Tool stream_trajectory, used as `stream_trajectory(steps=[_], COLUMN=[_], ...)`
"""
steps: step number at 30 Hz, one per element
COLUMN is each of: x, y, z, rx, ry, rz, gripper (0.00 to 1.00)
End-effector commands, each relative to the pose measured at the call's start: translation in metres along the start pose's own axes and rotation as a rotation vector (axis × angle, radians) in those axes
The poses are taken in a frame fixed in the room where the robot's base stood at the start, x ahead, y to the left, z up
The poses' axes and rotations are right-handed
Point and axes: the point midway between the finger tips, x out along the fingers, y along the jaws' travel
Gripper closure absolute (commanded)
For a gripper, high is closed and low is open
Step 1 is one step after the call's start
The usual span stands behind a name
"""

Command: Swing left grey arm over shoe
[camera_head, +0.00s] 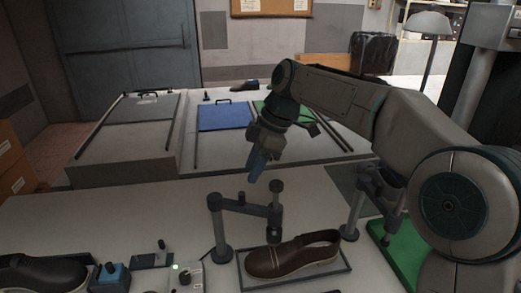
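A brown shoe (292,258) lies on a dark-edged tray on the near table, toe to the left. The left grey arm (240,205) is on an upright post left of the shoe's tray. It reaches to the right and ends in a vertical cylinder whose lower end shows just behind the shoe's toe; I cannot tell if it overlaps the shoe from above. My gripper (256,178) is in the air above and behind the grey arm, its blue fingers pointing down and slightly left, apart from the arm. Whether the fingers are open is unclear.
A second grey post with an arm (356,208) stands right of the shoe, beside a green mat (405,250). A dark shoe (45,272) and small control boxes (186,277) are at the front left. A table with grey, blue and green panels is behind.

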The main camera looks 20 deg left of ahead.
Motion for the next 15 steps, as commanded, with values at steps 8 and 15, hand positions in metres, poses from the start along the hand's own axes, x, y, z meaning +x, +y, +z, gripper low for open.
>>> stream_trajectory(steps=[8,15], x=[-0.044,-0.052], y=[0.0,0.0], z=[-0.001,-0.001], rx=[-0.002,-0.001], ry=[0.001,0.001], rz=[0.001,-0.001], gripper=[0.62,0.62])
